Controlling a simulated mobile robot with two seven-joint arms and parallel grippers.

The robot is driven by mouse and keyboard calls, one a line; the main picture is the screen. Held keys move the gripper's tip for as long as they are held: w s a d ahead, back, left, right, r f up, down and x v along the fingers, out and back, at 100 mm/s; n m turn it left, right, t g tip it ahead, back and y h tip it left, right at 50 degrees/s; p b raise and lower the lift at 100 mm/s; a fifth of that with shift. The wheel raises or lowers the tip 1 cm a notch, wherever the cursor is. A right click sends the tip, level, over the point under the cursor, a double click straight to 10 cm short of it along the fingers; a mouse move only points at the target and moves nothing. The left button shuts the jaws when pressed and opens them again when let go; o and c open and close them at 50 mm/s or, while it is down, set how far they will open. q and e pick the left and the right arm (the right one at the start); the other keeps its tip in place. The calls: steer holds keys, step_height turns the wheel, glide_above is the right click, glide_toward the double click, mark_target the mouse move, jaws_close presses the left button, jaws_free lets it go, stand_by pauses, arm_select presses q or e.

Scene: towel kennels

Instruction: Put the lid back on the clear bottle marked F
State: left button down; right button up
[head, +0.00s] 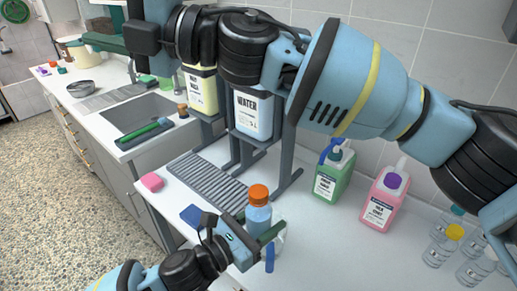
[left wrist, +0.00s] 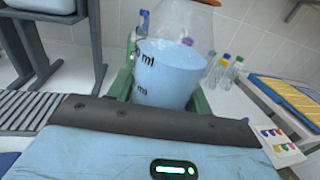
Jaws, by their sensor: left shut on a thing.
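My left gripper (head: 262,231) is shut on a vessel in front of the sink-side rack. Several small clear bottles (head: 437,252) with coloured lids stand at the far right. No letter F or loose lid is readable. My right arm crosses the top; its gripper end (head: 146,38) is dark and its fingers are unclear.
A green-liquid bottle (head: 333,176) and a pink-liquid bottle (head: 383,200) stand at the back. A ridged drain mat (head: 208,181), a pink sponge (head: 151,182) and a rack with a water jug (head: 253,112) are to the left.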

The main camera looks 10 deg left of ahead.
steer(key=s+f+n+g+h, duration=0.3)
steer(key=n, duration=0.5)
steer(key=n+t+h, duration=0.4)
steer(key=n+h, duration=1.3)
steer(key=n, duration=0.7)
glide_above(259, 191)
step_height(259, 191, down, 17)
steer(key=shift+f, duration=0.2)
steer(key=shift+f, duration=0.1)
steer(key=shift+f, duration=3.9)
